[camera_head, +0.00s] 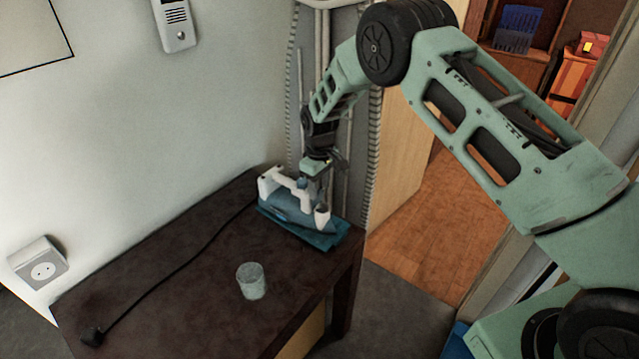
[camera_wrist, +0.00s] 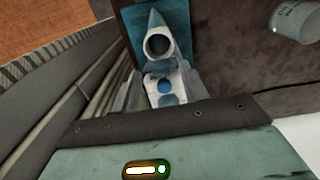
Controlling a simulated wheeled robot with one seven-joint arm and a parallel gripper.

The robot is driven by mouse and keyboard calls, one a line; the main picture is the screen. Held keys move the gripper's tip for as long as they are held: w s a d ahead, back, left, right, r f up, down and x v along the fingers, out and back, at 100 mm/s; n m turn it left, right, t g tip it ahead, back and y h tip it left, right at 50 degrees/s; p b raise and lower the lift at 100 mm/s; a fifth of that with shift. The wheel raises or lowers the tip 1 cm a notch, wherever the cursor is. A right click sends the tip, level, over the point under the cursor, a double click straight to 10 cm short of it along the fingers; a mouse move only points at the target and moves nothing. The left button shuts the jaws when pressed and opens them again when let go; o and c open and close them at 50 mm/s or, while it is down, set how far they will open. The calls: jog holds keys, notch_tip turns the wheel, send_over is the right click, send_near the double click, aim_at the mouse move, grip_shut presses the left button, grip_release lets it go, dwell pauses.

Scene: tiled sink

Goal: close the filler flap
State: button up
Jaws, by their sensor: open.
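A blue and white iron (camera_head: 292,205) sits on a blue mat (camera_head: 330,240) on the dark table. A white raised part at its nose (camera_head: 322,217) stands up; it may be the filler flap, but I cannot tell its angle. In the wrist view the iron's pointed nose (camera_wrist: 156,18) faces away, with a pale ring around a dark round opening (camera_wrist: 158,45) behind it. My gripper (camera_head: 316,182) is directly above the iron, pointing down. In the wrist view its fingers (camera_wrist: 160,92) are apart, on either side of the iron's white and blue upper part. Contact is unclear.
A clear cup (camera_head: 252,281) stands on the dark table (camera_head: 190,290) in front of the iron; it also shows in the wrist view (camera_wrist: 296,20). A ribbed column stands close behind the iron.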

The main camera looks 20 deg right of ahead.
grip_shut()
